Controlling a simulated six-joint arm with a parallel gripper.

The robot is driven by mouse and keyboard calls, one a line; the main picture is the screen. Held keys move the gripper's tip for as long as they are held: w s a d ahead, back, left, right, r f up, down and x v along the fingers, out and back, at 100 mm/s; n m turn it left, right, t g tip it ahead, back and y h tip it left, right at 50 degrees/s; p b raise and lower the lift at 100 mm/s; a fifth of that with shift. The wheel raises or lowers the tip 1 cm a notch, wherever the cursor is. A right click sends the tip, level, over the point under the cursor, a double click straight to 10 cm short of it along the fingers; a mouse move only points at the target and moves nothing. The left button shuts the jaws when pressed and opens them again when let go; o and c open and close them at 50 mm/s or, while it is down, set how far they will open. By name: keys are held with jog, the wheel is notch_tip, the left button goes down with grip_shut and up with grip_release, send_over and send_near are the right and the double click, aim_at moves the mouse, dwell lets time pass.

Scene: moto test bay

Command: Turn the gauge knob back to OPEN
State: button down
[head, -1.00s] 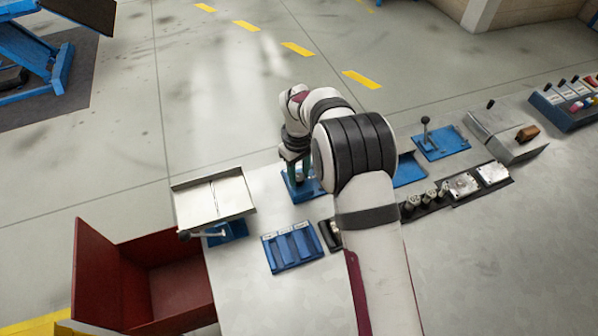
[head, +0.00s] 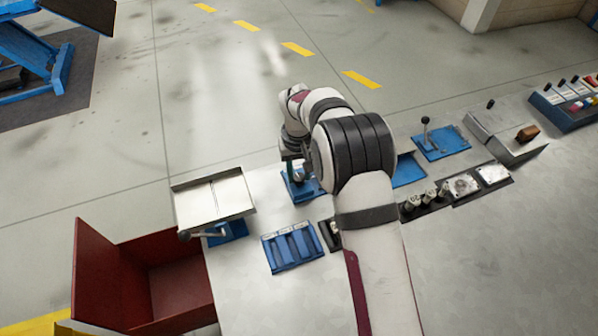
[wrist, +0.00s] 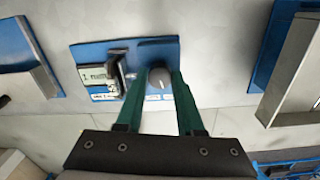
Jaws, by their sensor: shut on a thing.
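A pale label strip lies below the knob, partly hidden by the fingers. In the head view the blue plate (head: 293,190) lies under my gripper (head: 296,178), and the knob is hidden.
A metal tray (head: 214,203) and a blue slotted block (head: 292,250) stand left and in front. An open red box (head: 95,280) is at the bench's left end. A blue lever plate (head: 440,143) and a switch box (head: 575,105) are to the right.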

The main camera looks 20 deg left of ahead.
aim_at(299, 176)
jog(key=m, duration=1)
jog(key=shift+m, duration=0.4)
dwell(0.4)
jog(key=c, duration=0.5)
grip_release()
notch_tip(299, 176, up, 16)
jog(key=shift+a+f, duration=0.1)
